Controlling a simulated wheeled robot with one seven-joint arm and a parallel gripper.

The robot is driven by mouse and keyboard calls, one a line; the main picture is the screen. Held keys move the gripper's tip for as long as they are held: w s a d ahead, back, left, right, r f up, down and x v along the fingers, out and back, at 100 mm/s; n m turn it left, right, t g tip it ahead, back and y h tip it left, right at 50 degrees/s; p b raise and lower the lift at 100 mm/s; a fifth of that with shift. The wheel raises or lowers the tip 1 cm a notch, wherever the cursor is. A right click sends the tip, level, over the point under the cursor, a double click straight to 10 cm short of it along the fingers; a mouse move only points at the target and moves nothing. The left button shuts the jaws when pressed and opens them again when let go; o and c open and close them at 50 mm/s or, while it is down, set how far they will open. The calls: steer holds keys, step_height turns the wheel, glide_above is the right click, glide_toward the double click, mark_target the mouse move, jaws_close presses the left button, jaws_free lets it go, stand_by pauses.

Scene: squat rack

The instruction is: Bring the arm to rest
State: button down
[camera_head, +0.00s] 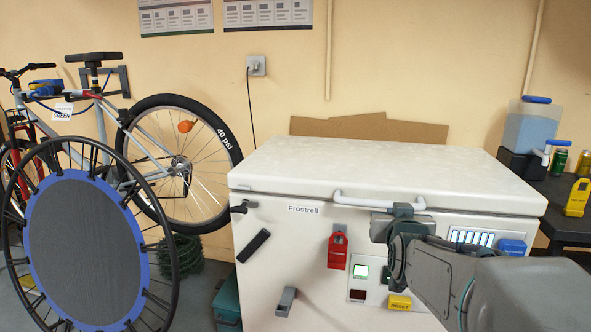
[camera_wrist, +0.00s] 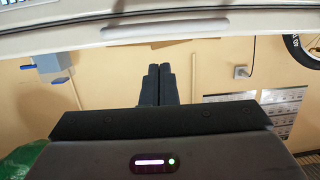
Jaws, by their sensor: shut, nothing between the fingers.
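My gripper (camera_wrist: 158,72) shows in the wrist view with its two dark fingers side by side, shut and empty. In the head view my arm reaches in from the lower right, and its end is in front of the white chest freezer (camera_head: 290,235), near the right end of the lid handle (camera_head: 362,200). I cannot tell from this view whether it touches the handle. The lid (camera_head: 385,165) looks closed. In the wrist view the picture is upside down, with the lid edge and handle (camera_wrist: 165,30) across the top, apart from the fingertips.
A red lock-like item (camera_head: 337,251) and a yellow reset tag (camera_head: 400,303) are on the freezer's front. A bicycle (camera_head: 185,165) and a round trampoline (camera_head: 85,250) stand left. A dark table (camera_head: 560,195) with a blue-liquid container (camera_head: 531,127) is right.

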steer(key=s+a+r+g+y+p, duration=0.1)
steer(key=s+r+g+p, duration=0.3)
steer(key=s+p, duration=0.4)
steer(key=s+a+r+n+g+y+p, duration=0.1)
steer(key=s+a+r+g+p, duration=0.2)
steer(key=s+r+p, duration=0.3)
steer(key=s+a+r+g+p, duration=0.2)
steer(key=s+r+g+p, duration=0.3)
steer(key=s+p, duration=0.5)
steer(key=p, duration=0.5)
steer(key=shift+a+n+g+y, duration=0.3)
steer(key=shift+a+n+y, duration=0.05)
steer(key=shift+n+y, duration=0.05)
